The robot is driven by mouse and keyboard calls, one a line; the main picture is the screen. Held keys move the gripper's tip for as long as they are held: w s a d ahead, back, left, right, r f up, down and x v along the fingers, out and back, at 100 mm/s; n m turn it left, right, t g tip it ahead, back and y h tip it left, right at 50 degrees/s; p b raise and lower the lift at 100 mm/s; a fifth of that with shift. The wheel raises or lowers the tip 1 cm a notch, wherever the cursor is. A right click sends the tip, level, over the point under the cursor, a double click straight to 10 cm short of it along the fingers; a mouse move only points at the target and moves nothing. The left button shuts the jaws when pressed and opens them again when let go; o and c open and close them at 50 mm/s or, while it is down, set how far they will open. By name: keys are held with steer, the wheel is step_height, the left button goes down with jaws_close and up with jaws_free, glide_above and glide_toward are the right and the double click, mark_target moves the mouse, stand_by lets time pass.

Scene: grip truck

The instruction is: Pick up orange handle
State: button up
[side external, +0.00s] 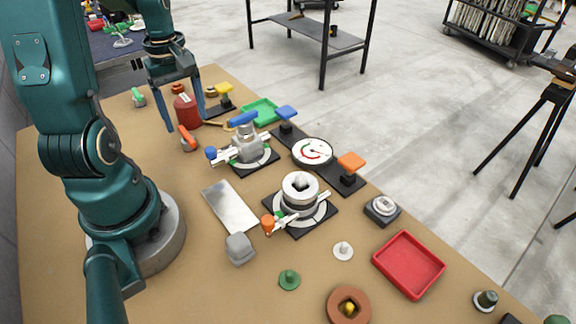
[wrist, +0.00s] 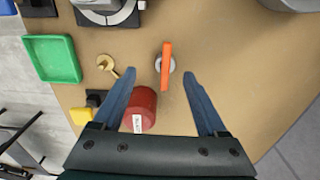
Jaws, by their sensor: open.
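In the side external view the orange handle (side external: 187,133) shows at the far left part of the table, by one fingertip. My gripper (side external: 184,124) is open and points down over this spot. In the wrist view my gripper (wrist: 159,74) has its two blue fingers apart, with the handle just beyond the tips and a little right of the middle between them. Nothing is held. I cannot tell the exact height gap.
A red cylinder (wrist: 143,108) with a white label stands close beside the left finger. A brass-coloured part (wrist: 107,64), a green tray (wrist: 52,58) and a yellow knob (wrist: 80,115) lie to the left. The tabletop (wrist: 225,60) right of the handle is clear.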

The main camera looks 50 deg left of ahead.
mark_target(186, 133)
steer(key=shift+s+a+f, duration=0.2)
steer(key=shift+s+f, duration=0.25)
steer(key=shift+f, duration=2.3)
steer(key=shift+c, duration=0.3)
jaws_close()
